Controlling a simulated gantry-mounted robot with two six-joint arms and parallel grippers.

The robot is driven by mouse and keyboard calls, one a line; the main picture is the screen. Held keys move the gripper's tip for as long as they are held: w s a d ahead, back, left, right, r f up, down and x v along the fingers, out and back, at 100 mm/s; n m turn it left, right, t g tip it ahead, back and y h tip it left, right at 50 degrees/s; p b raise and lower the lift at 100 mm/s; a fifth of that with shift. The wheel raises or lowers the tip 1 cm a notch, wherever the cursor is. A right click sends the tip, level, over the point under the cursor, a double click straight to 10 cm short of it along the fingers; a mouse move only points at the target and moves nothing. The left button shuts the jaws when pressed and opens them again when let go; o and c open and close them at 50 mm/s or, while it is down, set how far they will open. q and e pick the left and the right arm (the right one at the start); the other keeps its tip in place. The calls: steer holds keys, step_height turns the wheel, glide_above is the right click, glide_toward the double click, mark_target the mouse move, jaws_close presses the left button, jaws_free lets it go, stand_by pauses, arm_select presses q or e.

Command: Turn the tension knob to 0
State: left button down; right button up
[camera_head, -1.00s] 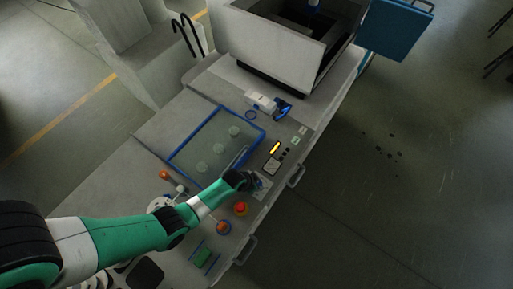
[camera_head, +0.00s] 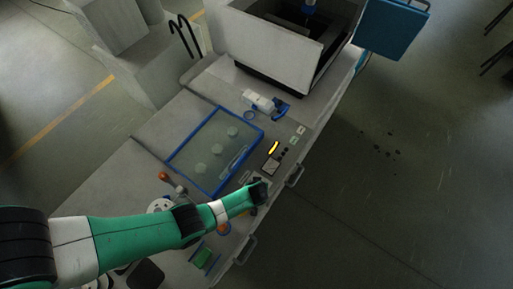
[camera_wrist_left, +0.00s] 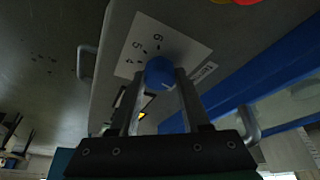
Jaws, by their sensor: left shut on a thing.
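The tension knob (camera_wrist_left: 160,72) is a blue round knob in the left wrist view. It stands on a white dial plate (camera_wrist_left: 187,47) printed with dark numbers; a 6, a 5 and a 4 show. My left gripper (camera_wrist_left: 158,82) has one finger on each side of the knob and is shut on it. In the head view my left gripper (camera_head: 264,190) is over the front edge of the console, and the knob is hidden behind it. I cannot tell which number the knob points to. My right gripper is not in view.
A blue-framed tray (camera_head: 187,178) with round pieces lies left of the gripper. A small panel with a yellow display (camera_head: 273,148) is above it. A red and yellow button (camera_wrist_left: 243,1) is at the wrist view's top edge. A metal handle (camera_head: 295,176) sticks out of the console front.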

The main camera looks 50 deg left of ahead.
arm_select(q)
steer(key=shift+w+n+g, duration=0.1)
steer(key=shift+n+g, duration=0.2)
steer(key=shift+n, duration=0.9)
steer(key=shift+c, duration=1.8)
jaws_free()
steer(key=shift+r, duration=0.1)
